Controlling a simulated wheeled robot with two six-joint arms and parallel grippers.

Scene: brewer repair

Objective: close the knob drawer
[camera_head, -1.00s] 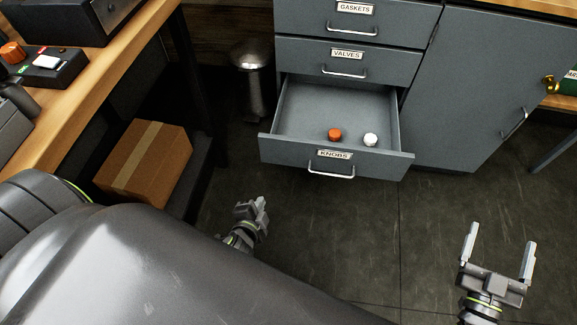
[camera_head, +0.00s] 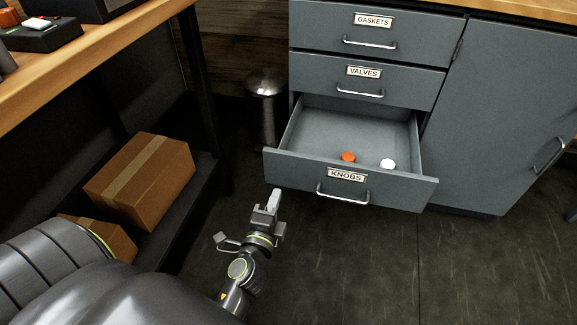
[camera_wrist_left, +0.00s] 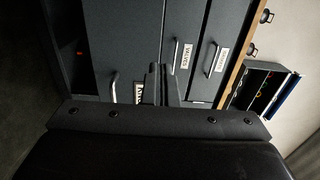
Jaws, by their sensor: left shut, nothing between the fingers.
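The knob drawer (camera_head: 310,178) is the lowest of the grey cabinet's drawers and stands open. Its front has a KNOBS label and a bar handle (camera_head: 342,198). An orange knob (camera_head: 348,157) and a white knob (camera_head: 388,164) lie inside it. My left gripper (camera_head: 273,200) is shut and empty, in front of the drawer's left end and left of the handle. In the left wrist view the shut fingers (camera_wrist_left: 159,84) point at the cabinet, with the KNOBS label (camera_wrist_left: 138,92) and handle (camera_wrist_left: 114,88) just left of them. My right gripper is out of view.
The VALVES drawer (camera_head: 330,82) and GASKETS drawer (camera_head: 325,35) above are shut. A cabinet door (camera_head: 500,120) is at right. A metal bin (camera_head: 264,105) stands left of the cabinet. Cardboard box (camera_head: 140,180) sits on a low shelf under the workbench (camera_head: 95,65). The floor in front is clear.

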